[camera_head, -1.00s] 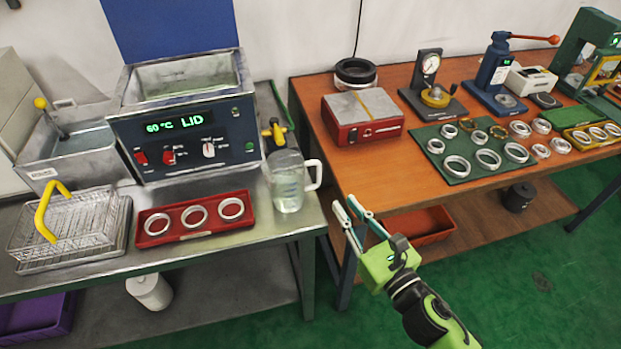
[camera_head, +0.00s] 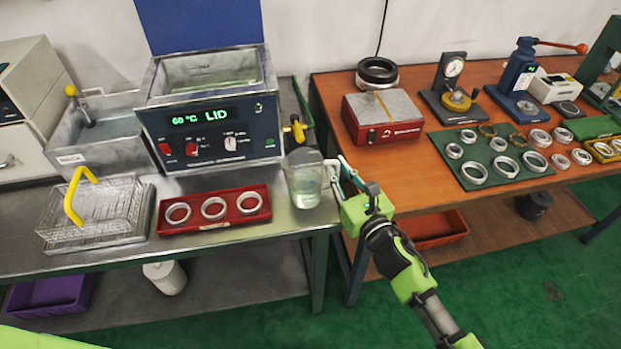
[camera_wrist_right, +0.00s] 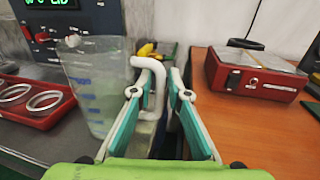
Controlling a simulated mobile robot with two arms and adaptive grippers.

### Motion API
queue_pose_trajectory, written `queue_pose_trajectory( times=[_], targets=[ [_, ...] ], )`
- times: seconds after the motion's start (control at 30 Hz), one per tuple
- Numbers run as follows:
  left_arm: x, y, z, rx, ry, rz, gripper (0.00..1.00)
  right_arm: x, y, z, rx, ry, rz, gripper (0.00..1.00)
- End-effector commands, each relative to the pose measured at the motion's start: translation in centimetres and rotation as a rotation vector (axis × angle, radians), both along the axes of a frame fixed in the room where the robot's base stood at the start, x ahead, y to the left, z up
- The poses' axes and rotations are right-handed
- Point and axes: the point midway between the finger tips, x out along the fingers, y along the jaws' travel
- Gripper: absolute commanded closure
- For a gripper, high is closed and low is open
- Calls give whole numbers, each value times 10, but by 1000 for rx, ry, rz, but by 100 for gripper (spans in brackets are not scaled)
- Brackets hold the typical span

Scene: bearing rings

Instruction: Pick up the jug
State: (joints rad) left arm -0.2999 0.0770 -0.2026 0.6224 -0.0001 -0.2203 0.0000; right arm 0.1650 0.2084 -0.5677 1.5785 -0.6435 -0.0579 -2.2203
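The jug (camera_head: 305,183) is clear, with a white handle, and stands upright at the right end of the metal bench. In the right wrist view the jug (camera_wrist_right: 92,95) is at the left, with blue marks on its side. My right gripper (camera_head: 340,165) is at the handle side of the jug. In the wrist view its two teal fingers (camera_wrist_right: 164,72) are apart, and the upright part of the handle shows between them. I cannot tell whether a finger touches the handle. My left gripper is not in view.
A red tray (camera_head: 248,219) with three rings lies left of the jug, in front of the bath unit (camera_head: 262,142). A yellow-handled tool (camera_head: 294,130) lies behind the jug. A wooden table (camera_head: 425,185) with a red box (camera_head: 385,133) stands to the right.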

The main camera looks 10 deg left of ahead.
Motion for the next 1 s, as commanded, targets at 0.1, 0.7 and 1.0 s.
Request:
queue_pose_trajectory(
  times=[0.1, 0.7, 1.0],
  targets=[
    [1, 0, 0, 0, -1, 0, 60, 2, 2, 0, 1, 0, 0, 84],
    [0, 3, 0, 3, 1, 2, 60, 2, 1, 1, 2, -2, 1, 100],
    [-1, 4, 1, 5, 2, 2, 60, 2, 2, 11, 0, -5, 3, 100]
  ],
)
